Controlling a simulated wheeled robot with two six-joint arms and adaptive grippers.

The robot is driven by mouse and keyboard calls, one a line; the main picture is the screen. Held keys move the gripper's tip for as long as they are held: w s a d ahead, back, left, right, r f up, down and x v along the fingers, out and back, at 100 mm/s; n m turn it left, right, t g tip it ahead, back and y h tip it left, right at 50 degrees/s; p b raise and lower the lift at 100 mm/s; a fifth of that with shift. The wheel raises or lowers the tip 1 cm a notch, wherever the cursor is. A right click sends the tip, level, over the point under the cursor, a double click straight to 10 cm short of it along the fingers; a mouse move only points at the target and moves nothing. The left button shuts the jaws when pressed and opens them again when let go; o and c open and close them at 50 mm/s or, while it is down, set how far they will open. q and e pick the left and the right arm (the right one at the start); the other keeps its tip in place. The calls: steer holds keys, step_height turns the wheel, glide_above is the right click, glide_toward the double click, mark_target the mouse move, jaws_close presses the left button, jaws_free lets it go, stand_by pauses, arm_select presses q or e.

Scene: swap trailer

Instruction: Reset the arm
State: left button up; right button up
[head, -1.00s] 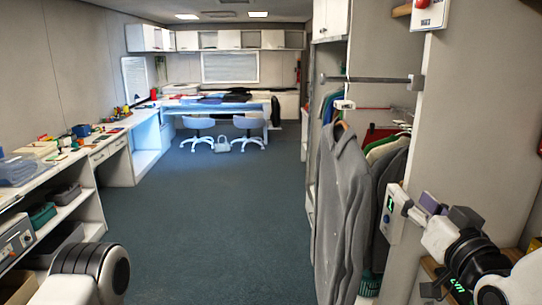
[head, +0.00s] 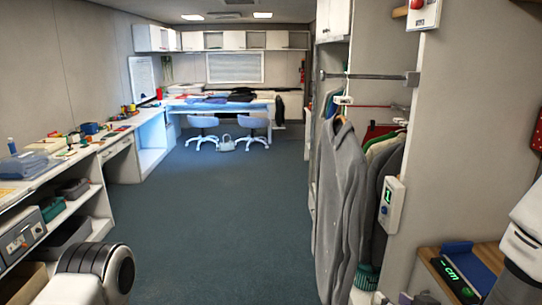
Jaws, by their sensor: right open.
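My right arm (head: 522,245) comes in at the lower right edge as a white link. Of my right gripper, only a small dark part (head: 410,299) seems to show at the bottom edge, below the hanging clothes. It is open, and I see nothing held in it. My left arm shows at the lower left as a white and black rounded link (head: 95,272). The left gripper is out of view.
A grey garment (head: 342,205) hangs from the rail beside a white control box (head: 391,205). A wooden shelf at right carries a dark display (head: 455,280) and a blue object (head: 457,247). A cluttered counter (head: 40,165) runs along the left. The carpet (head: 220,220) between is clear.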

steer(key=s+f+g, duration=0.2)
steer(key=s+f, duration=0.1)
steer(key=f, duration=0.4)
steer(key=s+f+g, duration=0.2)
steer(key=s+f, duration=0.1)
steer(key=f, duration=0.4)
steer(key=s+f+g+h+b, duration=0.1)
steer(key=s+f+g, duration=0.8)
steer(key=s+f, duration=0.8)
steer(key=s, duration=0.3)
steer(key=shift+s+f, duration=0.3)
steer(key=shift+s, duration=0.05)
